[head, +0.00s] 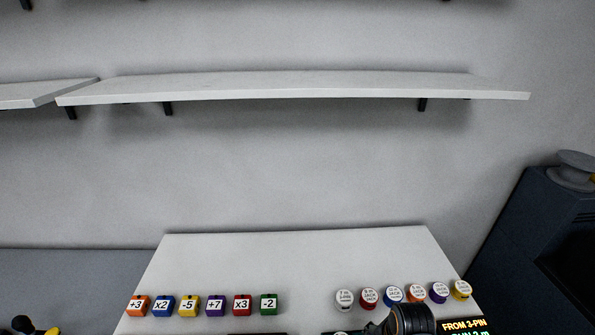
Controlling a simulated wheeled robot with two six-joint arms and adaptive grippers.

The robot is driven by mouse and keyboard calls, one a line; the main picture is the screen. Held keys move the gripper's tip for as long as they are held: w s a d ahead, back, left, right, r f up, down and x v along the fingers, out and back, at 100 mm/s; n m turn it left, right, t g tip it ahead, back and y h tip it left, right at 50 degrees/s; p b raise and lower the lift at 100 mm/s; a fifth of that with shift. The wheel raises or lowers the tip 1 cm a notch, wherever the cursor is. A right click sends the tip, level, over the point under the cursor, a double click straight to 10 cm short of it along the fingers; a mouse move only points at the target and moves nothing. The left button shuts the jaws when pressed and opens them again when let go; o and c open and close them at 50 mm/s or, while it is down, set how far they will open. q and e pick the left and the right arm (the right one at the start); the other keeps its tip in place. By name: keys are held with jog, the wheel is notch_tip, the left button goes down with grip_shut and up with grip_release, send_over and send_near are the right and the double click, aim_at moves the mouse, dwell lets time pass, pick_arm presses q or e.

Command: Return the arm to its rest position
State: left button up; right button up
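A dark rounded part of my arm (410,318) shows at the bottom edge, right of centre, in front of the white table (300,262). Only this piece of it is in the picture, and no fingertips show. A small black and yellow piece (35,329) is cut off at the bottom left corner; I cannot tell what it is. Neither gripper can be made out in the head view.
Several numbered cubes, among them an orange one (138,306), line the table's left. Several labelled round caps, among them a red one (369,298), line the right. A display (465,327) glows at bottom right. An empty shelf (300,86) hangs above. A dark cabinet (530,240) stands right.

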jog(key=s+d+r+n+t+h, duration=0.1)
jog(key=s+d+r+n+t, duration=0.2)
jog(key=s+n, duration=0.65)
notch_tip(320, 180, down, 31)
jog(key=d+n+g+b, duration=0.2)
jog(key=d+b, duration=0.1)
jog(key=b, duration=0.3)
jog(key=s+f+g+b, duration=0.1)
jog(key=s+f+b, duration=0.4)
jog(key=s+f, duration=1.3)
notch_tip(320, 180, down, 4)
jog(key=shift+s+d+g, duration=0.3)
jog(key=shift+d, duration=0.15)
